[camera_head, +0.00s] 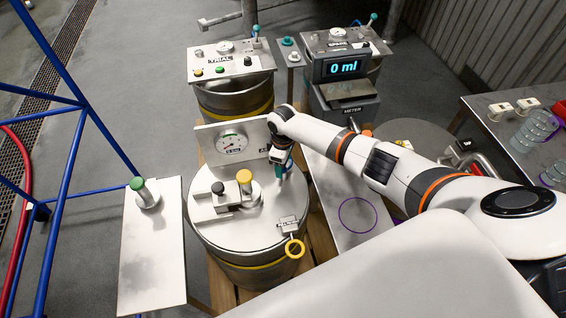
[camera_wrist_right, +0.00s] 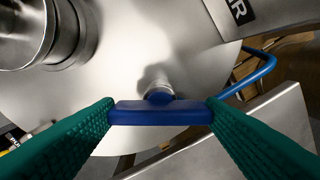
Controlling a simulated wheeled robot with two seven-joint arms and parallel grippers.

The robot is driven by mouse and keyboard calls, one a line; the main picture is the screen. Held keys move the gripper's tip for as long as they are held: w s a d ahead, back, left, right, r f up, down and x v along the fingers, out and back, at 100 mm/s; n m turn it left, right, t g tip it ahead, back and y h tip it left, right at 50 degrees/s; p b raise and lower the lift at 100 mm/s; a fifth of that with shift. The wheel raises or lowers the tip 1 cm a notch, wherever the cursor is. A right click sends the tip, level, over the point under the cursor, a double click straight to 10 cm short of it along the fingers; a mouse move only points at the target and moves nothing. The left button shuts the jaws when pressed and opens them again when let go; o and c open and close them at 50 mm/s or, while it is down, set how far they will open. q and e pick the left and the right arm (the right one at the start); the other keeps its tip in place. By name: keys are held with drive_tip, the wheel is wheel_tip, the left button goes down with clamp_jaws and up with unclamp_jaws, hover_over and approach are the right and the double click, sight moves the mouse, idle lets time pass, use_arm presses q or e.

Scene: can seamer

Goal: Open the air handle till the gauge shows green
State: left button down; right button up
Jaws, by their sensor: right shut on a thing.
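The gauge (camera_head: 231,143) is a white dial on a plate at the back of the middle drum-shaped machine (camera_head: 235,228). It has a green and a red part on its face, but its needle is too small to read. My right gripper (camera_head: 282,163) reaches in from the right beside the gauge plate, over the machine's top. In the right wrist view its green fingers (camera_wrist_right: 160,113) are shut on the blue air handle (camera_wrist_right: 160,116), one finger at each end. A round metal post stands under the handle. My left gripper is not in view.
A yellow-topped knob (camera_head: 244,178) and a yellow ring (camera_head: 295,249) sit on the same machine. The TRIAL panel (camera_head: 220,63) and a meter reading 0 ml (camera_head: 342,68) stand behind. A blue frame (camera_head: 62,100) is at the left. A blue bent rod (camera_wrist_right: 257,72) shows beside the right finger.

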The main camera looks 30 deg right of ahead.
drive_tip(key=n+b, duration=0.1)
drive_tip(key=n, duration=0.5)
drive_tip(key=shift+n, duration=0.3)
idle(0.4)
drive_tip(key=o, duration=1)
drive_tip(key=shift+r, duration=0.1)
wheel_tip(320, 180, up, 12)
drive_tip(key=shift+f+b, duration=0.1)
drive_tip(key=shift+b, duration=0.6)
